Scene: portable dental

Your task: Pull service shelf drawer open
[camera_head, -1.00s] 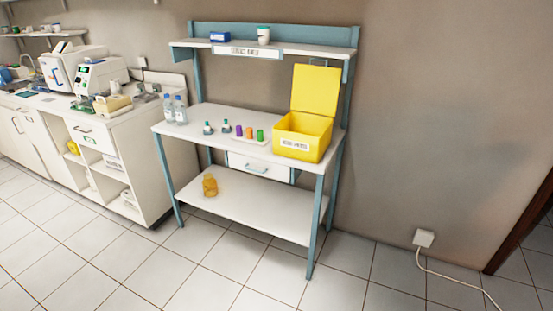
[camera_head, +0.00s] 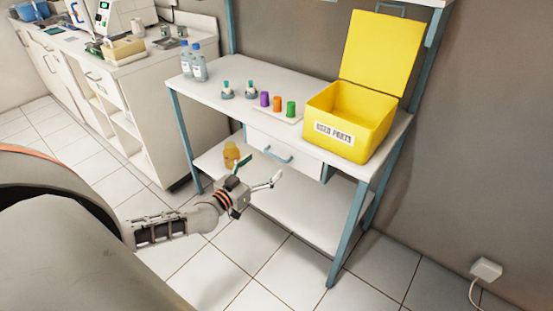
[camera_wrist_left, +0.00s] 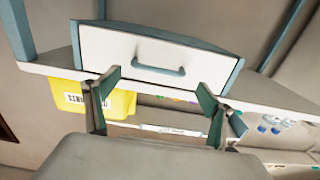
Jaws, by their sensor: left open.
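The service shelf drawer (camera_head: 283,154) is a white front with a teal bar handle (camera_head: 278,155), hung under the white worktop, and it looks shut. In the left wrist view the drawer (camera_wrist_left: 110,48) appears upside down, with its handle (camera_wrist_left: 160,68) just beyond the fingers. My left gripper (camera_head: 258,174) is open and empty, in front of the drawer and a little below and left of the handle. Its two fingers (camera_wrist_left: 158,100) show apart in the left wrist view, not touching the handle. My right gripper is not in view.
On the worktop (camera_head: 215,92) stand a yellow open bin (camera_head: 343,133), small coloured cups (camera_head: 277,104), two teal-topped items and clear bottles (camera_head: 193,65). An amber jar (camera_head: 231,154) stands on the lower shelf (camera_head: 285,205). Teal legs (camera_head: 347,235) frame the shelf. Floor in front is clear.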

